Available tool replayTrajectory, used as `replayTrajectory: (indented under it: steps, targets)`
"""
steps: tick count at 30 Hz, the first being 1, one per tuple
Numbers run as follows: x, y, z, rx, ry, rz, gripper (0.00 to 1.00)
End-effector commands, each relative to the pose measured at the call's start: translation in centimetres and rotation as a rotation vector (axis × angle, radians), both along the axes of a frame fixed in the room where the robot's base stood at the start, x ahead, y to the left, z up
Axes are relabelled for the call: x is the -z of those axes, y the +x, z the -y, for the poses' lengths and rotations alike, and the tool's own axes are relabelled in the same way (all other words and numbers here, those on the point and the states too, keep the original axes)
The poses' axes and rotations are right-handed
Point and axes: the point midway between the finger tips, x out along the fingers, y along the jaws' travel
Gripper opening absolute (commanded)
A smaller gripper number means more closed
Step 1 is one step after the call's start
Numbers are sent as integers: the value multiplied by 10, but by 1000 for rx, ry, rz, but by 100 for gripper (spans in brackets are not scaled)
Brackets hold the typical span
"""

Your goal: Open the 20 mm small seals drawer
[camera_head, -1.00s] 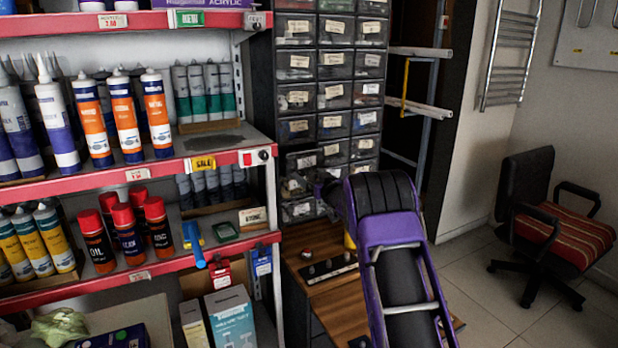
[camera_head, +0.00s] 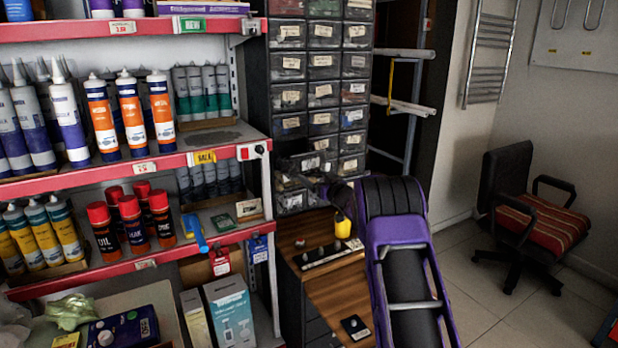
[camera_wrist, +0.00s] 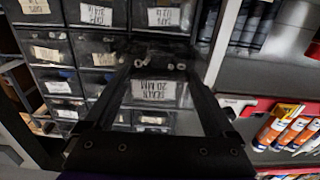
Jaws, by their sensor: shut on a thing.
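The seals drawer, labelled "SEALS 20 MM" (camera_wrist: 154,92), is in the middle of the wrist view, with small pale ring-like parts showing inside its open top. In the head view my purple and black arm hides most of the gripper and the cabinet's lower right part.
Closed labelled drawers surround the open one. A wooden-topped bench (camera_head: 335,285) with a yellow item (camera_head: 342,226) stands below. A red-edged shelf (camera_head: 130,172) of tubes and cans is close on the left. An office chair (camera_head: 530,215) stands right, with clear floor before it.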

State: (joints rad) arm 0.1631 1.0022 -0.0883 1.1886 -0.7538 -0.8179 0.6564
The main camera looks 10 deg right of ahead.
Motion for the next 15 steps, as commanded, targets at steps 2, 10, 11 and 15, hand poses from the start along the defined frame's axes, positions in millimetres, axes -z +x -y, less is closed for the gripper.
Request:
replayTrajectory:
  steps: [2, 10, 11, 15]
  targets:
    - [-1, 0, 1, 0, 0, 1, 0]
    - [-1, 0, 1, -1, 0, 1, 0]
    - [-1, 0, 1, -1, 0, 0, 0]
    - [-1, 0, 1, -1, 0, 0, 100]
